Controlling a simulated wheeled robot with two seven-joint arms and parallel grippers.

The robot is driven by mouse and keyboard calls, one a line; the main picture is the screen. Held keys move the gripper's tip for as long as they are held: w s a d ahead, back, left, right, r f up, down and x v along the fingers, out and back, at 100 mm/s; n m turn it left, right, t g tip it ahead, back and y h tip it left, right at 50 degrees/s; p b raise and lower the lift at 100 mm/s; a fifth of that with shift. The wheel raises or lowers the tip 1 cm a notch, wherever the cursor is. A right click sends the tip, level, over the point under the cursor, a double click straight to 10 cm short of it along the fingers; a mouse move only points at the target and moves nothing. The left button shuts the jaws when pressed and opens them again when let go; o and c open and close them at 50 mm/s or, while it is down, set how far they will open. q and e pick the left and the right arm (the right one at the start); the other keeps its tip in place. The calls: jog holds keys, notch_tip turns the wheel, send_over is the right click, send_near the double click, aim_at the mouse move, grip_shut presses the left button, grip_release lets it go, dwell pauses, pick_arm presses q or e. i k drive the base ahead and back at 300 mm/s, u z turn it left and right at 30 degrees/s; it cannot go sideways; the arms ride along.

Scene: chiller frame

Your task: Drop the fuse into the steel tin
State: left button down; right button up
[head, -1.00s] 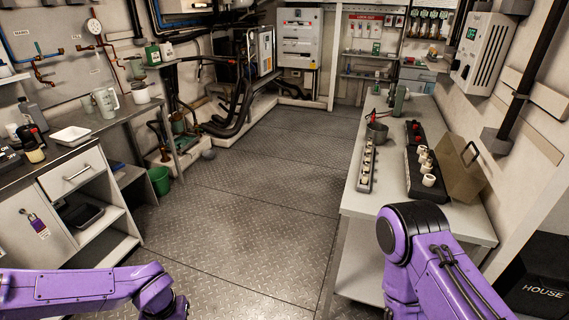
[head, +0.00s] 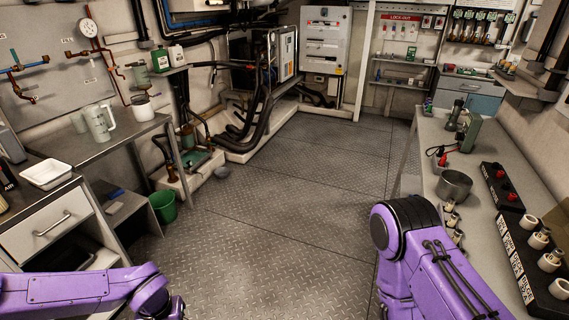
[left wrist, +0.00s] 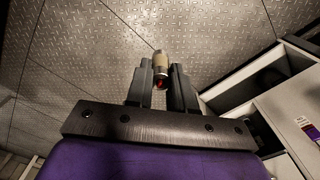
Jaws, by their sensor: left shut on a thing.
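My left gripper (left wrist: 160,88) shows in the left wrist view, shut on the fuse (left wrist: 160,64). The fuse is a short tan cylinder with metal end bands and a red mark at its near end. It sticks out past the fingertips, with floor behind it. The steel tin (head: 453,188) is a round open grey metal pot on the right bench in the head view. The held fuse is not seen in the head view. My right forearm rises in front of the right bench; its gripper is out of view.
The right bench (head: 433,157) also bears fuses in holders (head: 450,218) beside the tin, a black block with white fuse bases (head: 537,240), and a green device (head: 469,132). A left bench (head: 104,152) carries jugs.

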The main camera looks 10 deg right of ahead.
aim_at(443, 192)
jog(key=i, duration=1.7)
jog(key=z, duration=2)
